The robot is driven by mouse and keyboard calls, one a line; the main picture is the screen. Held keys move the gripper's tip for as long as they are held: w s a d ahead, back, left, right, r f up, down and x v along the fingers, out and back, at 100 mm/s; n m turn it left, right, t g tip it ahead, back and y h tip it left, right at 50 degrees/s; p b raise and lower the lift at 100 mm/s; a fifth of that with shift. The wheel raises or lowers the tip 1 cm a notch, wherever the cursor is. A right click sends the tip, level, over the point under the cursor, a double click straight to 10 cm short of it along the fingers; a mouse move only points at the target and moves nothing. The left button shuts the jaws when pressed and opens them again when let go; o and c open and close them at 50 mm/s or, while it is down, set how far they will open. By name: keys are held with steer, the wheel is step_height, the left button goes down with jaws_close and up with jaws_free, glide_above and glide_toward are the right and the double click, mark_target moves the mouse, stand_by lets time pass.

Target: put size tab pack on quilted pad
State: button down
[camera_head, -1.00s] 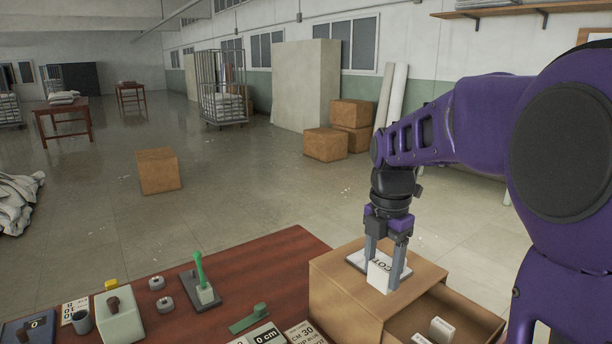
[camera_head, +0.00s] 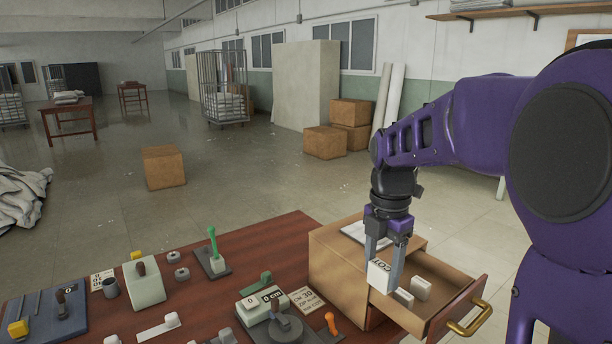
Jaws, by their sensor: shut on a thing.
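My gripper (camera_head: 383,272) is shut on a small white pack (camera_head: 380,280) with dark "COT" lettering. I take this to be the size tab pack. It hangs at the front edge of the wooden cabinet, by the open drawer; the exact gap below it is unclear. A flat pale piece with a dark edge (camera_head: 354,231) lies on the cabinet top, partly behind my gripper. I cannot tell whether it is the quilted pad; no quilting is visible.
The cabinet's drawer (camera_head: 459,313) is pulled out, with a brass handle (camera_head: 469,318). Small white blocks (camera_head: 421,288) lie inside. The red-brown table (camera_head: 262,239) carries a green-handled tool (camera_head: 214,257), a pale green block (camera_head: 145,285) and dials.

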steer(key=shift+f+m, duration=0.5)
steer(key=shift+m, duration=0.3)
steer(key=w+f+m, duration=0.2)
steer(key=f+m, duration=0.6)
steer(key=m, duration=0.4)
steer(key=w+f+m, duration=0.2)
steer(key=f+m, duration=0.5)
steer(key=m, duration=0.4)
steer(key=s+f, duration=0.5)
steer(key=f, duration=0.1)
